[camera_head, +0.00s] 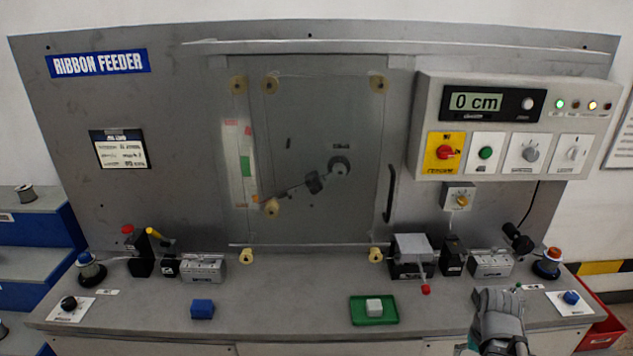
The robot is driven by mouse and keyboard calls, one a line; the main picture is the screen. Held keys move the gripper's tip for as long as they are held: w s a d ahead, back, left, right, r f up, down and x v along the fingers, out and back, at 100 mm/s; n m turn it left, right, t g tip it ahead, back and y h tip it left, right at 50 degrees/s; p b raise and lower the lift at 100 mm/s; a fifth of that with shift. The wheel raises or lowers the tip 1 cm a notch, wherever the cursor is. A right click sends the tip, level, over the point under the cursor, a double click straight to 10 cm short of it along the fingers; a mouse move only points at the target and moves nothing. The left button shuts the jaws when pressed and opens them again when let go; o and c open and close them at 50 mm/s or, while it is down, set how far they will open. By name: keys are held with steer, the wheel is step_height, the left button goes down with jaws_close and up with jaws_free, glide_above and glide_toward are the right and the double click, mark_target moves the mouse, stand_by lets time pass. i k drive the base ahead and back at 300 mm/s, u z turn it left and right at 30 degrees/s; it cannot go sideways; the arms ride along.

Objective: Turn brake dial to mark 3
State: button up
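Several dials show, and their small labels are too blurred for me to tell which is the brake dial. A black knob (69,303) sits on a white marked plate at the front left of the bench. A blue knob (571,297) sits on a similar plate at the front right. A small box dial (461,199) with a yellowish knob hangs below the control panel. Grey (530,154) and white (572,153) knobs are on the panel. My gripper (499,297) is over the bench's front right, left of the blue knob and apart from it. Its fingers are not clear.
The control panel (430,100) reads 0 cm and has a red knob (445,152) and a green button (486,153). A green tray (358,318) holds a pale block. A blue block (202,309) stands left of it. A lever (425,288) with a red tip projects forward.

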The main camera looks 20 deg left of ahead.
mark_target(69, 303)
steer(key=u, duration=2.5)
